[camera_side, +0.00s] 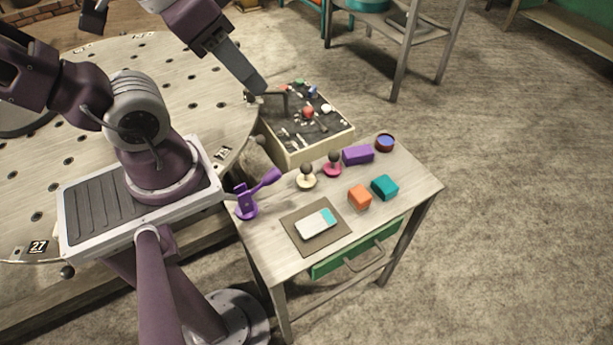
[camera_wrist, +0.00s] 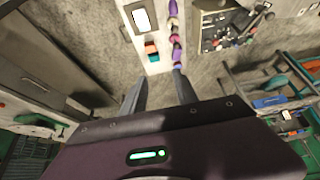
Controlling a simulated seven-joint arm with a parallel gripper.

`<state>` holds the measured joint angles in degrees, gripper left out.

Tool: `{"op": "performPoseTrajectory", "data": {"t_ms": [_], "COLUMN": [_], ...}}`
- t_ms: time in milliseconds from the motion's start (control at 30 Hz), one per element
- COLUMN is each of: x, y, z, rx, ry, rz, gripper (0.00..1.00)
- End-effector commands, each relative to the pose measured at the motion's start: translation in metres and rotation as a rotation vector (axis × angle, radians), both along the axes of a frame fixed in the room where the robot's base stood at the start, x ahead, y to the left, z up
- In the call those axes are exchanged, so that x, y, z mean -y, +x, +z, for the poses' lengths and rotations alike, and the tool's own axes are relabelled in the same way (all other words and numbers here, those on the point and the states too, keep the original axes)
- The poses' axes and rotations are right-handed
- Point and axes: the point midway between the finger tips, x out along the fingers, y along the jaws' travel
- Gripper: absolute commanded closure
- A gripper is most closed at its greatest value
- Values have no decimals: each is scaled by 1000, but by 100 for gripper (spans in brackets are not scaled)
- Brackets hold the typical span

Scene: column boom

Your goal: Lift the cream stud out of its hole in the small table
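The cream stud (camera_side: 306,181) stands upright near the back left of the small table (camera_side: 276,243), with a dark round knob above its cream disc. Its hole is hidden beneath it. In the wrist view the cream stud (camera_wrist: 174,21) shows small near the top, beyond my fingertips. My gripper (camera_side: 256,88) is high and well away from the stud, up and left of it in the side view. In the wrist view my gripper (camera_wrist: 159,74) has its two grey fingers apart with nothing between them.
Close right of the cream stud is a magenta stud (camera_side: 332,168), then a purple block (camera_side: 357,155) and a round bowl (camera_side: 385,147). A purple lever piece (camera_side: 247,205) stands left. Orange (camera_side: 359,198) and teal (camera_side: 385,187) blocks lie nearer. A cluttered crate (camera_side: 291,157) adjoins behind.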

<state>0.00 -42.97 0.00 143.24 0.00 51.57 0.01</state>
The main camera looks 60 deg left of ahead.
Motion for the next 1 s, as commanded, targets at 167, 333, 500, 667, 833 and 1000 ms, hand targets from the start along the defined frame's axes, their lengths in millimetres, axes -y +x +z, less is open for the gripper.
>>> {"op": "performPoseTrajectory", "data": {"t_ms": [167,333,500,667,833,1000], "x": [0,0,0,-7,-28,-53], "y": [0,0,9,71,134,151], "z": [0,0,-3,-40,-126,-234], "rx": [0,0,-20,-136,-261,-340], "ry": [0,0,-22,-172,-332,-414], "rz": [0,0,43,370,870,1362], "gripper": [31,31,31,31,31,31]}}
